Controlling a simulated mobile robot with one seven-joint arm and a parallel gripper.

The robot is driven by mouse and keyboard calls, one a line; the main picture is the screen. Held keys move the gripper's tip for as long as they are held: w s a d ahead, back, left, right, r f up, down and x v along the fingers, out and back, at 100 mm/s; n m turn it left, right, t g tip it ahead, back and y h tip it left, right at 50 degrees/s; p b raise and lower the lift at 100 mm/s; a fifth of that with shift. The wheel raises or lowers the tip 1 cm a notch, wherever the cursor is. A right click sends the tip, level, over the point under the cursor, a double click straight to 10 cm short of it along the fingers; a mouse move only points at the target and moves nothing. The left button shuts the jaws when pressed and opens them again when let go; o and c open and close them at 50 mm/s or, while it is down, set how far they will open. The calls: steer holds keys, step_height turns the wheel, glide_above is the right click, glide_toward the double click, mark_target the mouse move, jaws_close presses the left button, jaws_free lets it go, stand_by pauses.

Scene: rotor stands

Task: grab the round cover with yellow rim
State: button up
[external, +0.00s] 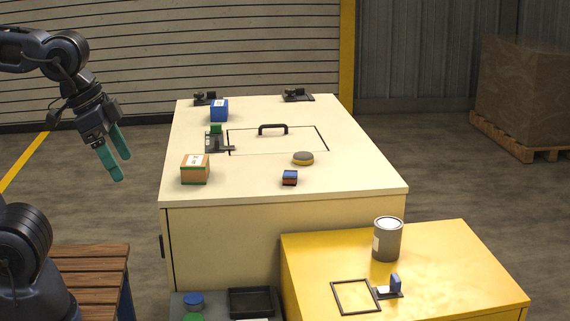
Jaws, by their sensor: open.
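The round cover with yellow rim (303,158) lies flat on the cream cabinet top, right of its middle. Its top is grey and the yellow rim shows around its side. My gripper (119,167) is open and empty, with green fingers pointing down. It hangs in the air left of the cabinet, well apart from the cover. Nothing hides the cover.
On the cream top (350,178) are a brown box (195,170), a blue box (219,110), a small dark blue and red block (290,178), a black handle (273,127) and dark fixtures. A lower yellow table (448,262) holds a grey can (387,240). A wooden bench (95,268) stands at left.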

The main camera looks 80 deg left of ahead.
steer(key=w+a+r+n+g, duration=0.15)
steer(key=w+a+r, duration=0.3)
steer(key=w, duration=0.45)
steer(key=w+a+r+n, duration=0.3)
steer(key=w+a+r, duration=0.15)
steer(key=w, duration=0.45)
steer(key=w+a+f+n, duration=0.2)
steer(key=w+a+n, duration=0.2)
steer(key=w+a, duration=1.1)
steer(key=n+g, duration=0.3)
steer(key=n, duration=0.4)
glide_above(304, 153)
step_height(304, 153, down, 21)
steer(key=f, duration=1)
steer(key=shift+d+f, duration=0.15)
steer(key=shift+d, duration=0.05)
steer(key=shift+c, duration=0.2)
steer(key=c, duration=1.1)
